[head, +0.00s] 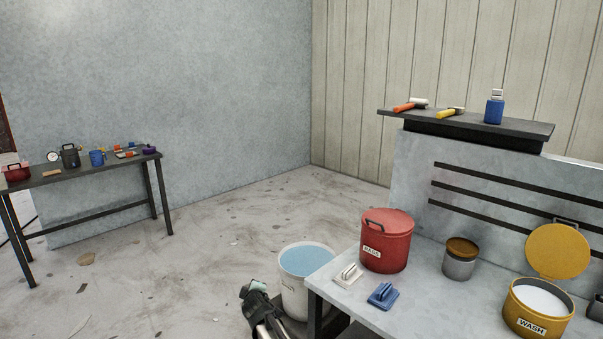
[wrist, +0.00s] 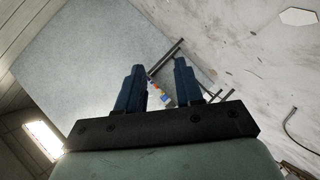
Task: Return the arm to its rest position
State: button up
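My gripper (wrist: 159,68) shows in the wrist view with its two dark blue fingers apart and nothing between them. The far wall and the far table with small coloured items lie beyond the fingers. In the head view a dark and grey part of my arm shows at the bottom centre, beside the white bucket (head: 305,292). The gripper's fingertips cannot be made out there.
A grey workbench (head: 335,265) at right carries a red rags bin (head: 386,247), a yellow wash tub (head: 535,318), a brown-lidded tin (head: 459,264) and two hand floats. A dark shelf (head: 470,122) stands behind. A far table (head: 110,164) is at left. Open floor lies between.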

jog(key=s+d+f+m+g+h, duration=0.2)
jog(key=s+d+f+m+g, duration=0.25)
jog(key=s+d+f, duration=0.85)
jog(key=s+d+f+m+g+h, duration=0.3)
jog(key=s+d+f+m+g, duration=0.15)
jog(key=s+d+f, duration=0.95)
jog(key=s+d+f+m+g, duration=0.2)
jog(key=s+g, duration=0.1)
jog(key=s, duration=0.8)
jog(key=s+d+f+m+g+y, duration=0.1)
jog(key=s+d+f+m+g, duration=0.1)
jog(key=s, duration=0.9)
jog(key=s+d+f+m+g+y, duration=0.1)
jog(key=s+d+f+m+g, duration=0.1)
jog(key=s, duration=0.9)
notch_tip(320, 180, down, 2)
jog(key=d+g, duration=0.1)
jog(key=g, duration=0.2)
jog(key=shift+f, duration=0.15)
